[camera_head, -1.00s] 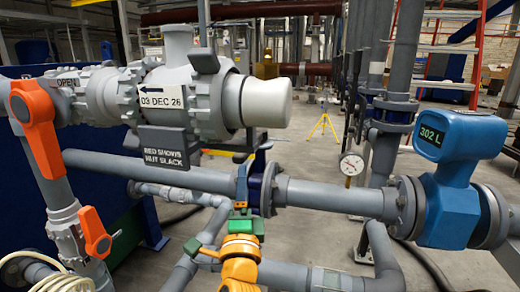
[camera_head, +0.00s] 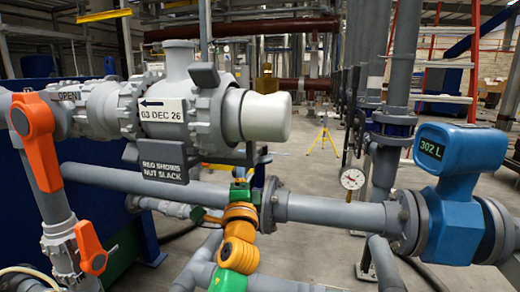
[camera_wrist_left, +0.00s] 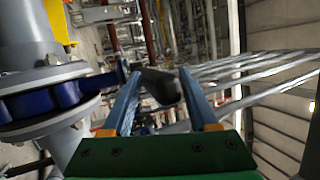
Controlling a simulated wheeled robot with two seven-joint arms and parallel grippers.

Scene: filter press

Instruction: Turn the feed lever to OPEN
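A dark lever (camera_wrist_left: 160,86) reaches out from beside this valve in the left wrist view. My left gripper (camera_head: 240,172) is just in front of the pipe, fingers pointing away and partly hidden behind its own wrist. In the wrist view its two blue fingers (camera_wrist_left: 159,78) stand apart with the lever end between the tips. I cannot tell whether they touch it. My right gripper is not in view.
A large orange handle (camera_head: 36,140) and a smaller orange handle (camera_head: 90,247) are at the left. A grey valve body with a hanging "RED SHOWS NUT SLACK" sign (camera_head: 160,168) is close above my gripper. A gauge (camera_head: 352,179) and blue flow meter (camera_head: 460,185) stand right.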

